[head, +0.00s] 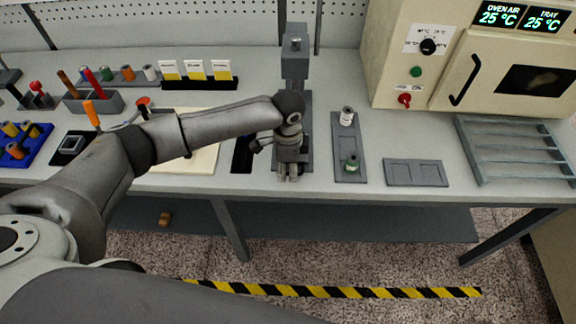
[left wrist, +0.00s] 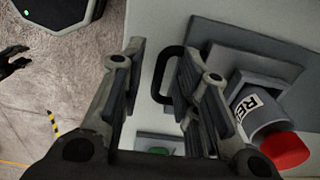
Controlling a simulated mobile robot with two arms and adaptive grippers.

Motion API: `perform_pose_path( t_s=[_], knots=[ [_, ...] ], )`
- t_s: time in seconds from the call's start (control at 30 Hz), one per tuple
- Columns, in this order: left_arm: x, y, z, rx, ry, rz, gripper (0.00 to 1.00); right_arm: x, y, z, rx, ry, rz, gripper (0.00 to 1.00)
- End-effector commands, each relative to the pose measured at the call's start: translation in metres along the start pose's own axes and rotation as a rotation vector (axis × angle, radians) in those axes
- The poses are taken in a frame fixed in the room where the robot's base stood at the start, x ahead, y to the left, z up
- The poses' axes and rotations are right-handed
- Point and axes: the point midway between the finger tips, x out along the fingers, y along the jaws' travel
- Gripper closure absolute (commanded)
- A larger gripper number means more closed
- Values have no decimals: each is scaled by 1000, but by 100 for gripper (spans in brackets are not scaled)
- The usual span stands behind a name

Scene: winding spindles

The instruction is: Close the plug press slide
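The plug press (head: 295,66) is a grey upright post on a grey base at the bench's middle. My left gripper (head: 290,174) points down at the front end of this base, near the bench edge, and hides part of it. In the left wrist view the left gripper (left wrist: 160,95) is open. A dark loop handle (left wrist: 163,75) shows between its fingers, nearer the right one; contact cannot be told. A grey block (left wrist: 262,72) lies beyond the right finger, with a grey, red-ended labelled cylinder (left wrist: 265,125) over it. A dark claw-like shape, possibly my right gripper (left wrist: 14,60), shows at the left edge.
Right of the press stand a grey tray (head: 350,140) with a white spool and a green one, a flat grey plate (head: 415,173), a slatted rack (head: 515,150) and an oven (head: 470,60). Card holders (head: 198,84) and tool racks (head: 93,103) stand to the left.

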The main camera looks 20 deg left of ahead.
Motion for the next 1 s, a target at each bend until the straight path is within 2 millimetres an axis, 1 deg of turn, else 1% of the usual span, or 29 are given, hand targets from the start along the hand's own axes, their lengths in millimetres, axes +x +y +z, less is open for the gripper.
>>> perform_pose_path(
  t_s=[0.27, 0.37, 0.5, 0.53, 0.87, 0.97, 1.0],
  knots=[
    [2, 0, 0, 1, 0, -1, 70, 0, -3, -1, 1, 2, -3, 60],
    [2, 0, 0, 1, 0, -1, 80, 0, -5, -3, 3, 3, -6, 60],
    [2, 0, 0, 1, 1, -1, 98, 0, -8, -4, 4, 5, -9, 60],
    [2, 0, 0, 1, 1, -1, 100, 0, -8, -4, 4, 5, -9, 60],
    [2, -1, 0, 1, 1, -1, 100, 0, -7, -4, 3, 5, -8, 60],
    [2, -9, -1, 0, 1, -3, 100, 3, -6, -4, 3, 5, -7, 60],
    [3, -15, -1, -2, 2, -4, 100, 5, -5, -3, 2, 5, -6, 60]
  ],
)
